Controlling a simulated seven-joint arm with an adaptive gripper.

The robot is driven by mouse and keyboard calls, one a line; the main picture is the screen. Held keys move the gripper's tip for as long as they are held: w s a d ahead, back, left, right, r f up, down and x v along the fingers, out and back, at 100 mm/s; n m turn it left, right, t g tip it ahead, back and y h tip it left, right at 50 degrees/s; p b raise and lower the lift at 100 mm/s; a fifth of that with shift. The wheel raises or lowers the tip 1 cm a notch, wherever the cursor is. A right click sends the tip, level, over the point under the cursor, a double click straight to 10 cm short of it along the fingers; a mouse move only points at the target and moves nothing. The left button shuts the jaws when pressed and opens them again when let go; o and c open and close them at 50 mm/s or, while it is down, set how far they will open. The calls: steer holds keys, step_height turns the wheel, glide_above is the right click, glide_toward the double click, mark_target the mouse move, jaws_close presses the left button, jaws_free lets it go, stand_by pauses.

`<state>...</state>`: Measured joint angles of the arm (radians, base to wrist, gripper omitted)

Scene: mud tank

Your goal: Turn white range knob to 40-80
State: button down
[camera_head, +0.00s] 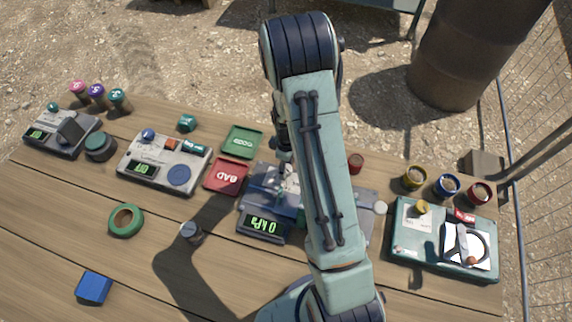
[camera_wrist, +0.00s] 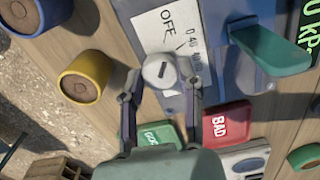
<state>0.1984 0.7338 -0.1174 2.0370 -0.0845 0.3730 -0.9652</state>
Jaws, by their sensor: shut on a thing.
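The white range knob (camera_wrist: 157,72) shows in the wrist view, round with a short dark mark on its face. It sits on a white label panel (camera_wrist: 150,32) printed "OFF" and, to the right, "0 40" and further small marks. My gripper (camera_wrist: 164,82) is shut on the knob, one finger on each side. I cannot read exactly which range the dark mark points to. In the head view the grey-blue device (camera_head: 258,184) has a green display (camera_head: 263,224) reading 0 kPa; my arm hides the knob and part of the device.
A teal lever (camera_wrist: 268,48) stands right of the knob. Green (camera_head: 241,141) and red "BAD" (camera_head: 226,176) trays lie left of the device. A yellow cup (camera_wrist: 86,77) is close to my left finger.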

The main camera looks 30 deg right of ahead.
steer(key=m, duration=0.7)
steer(key=shift+m, duration=0.4)
steer(key=m, duration=0.3)
steer(key=shift+m, duration=2.1)
steer(key=c, duration=0.7)
jaws_free()
steer(key=shift+r, duration=0.1)
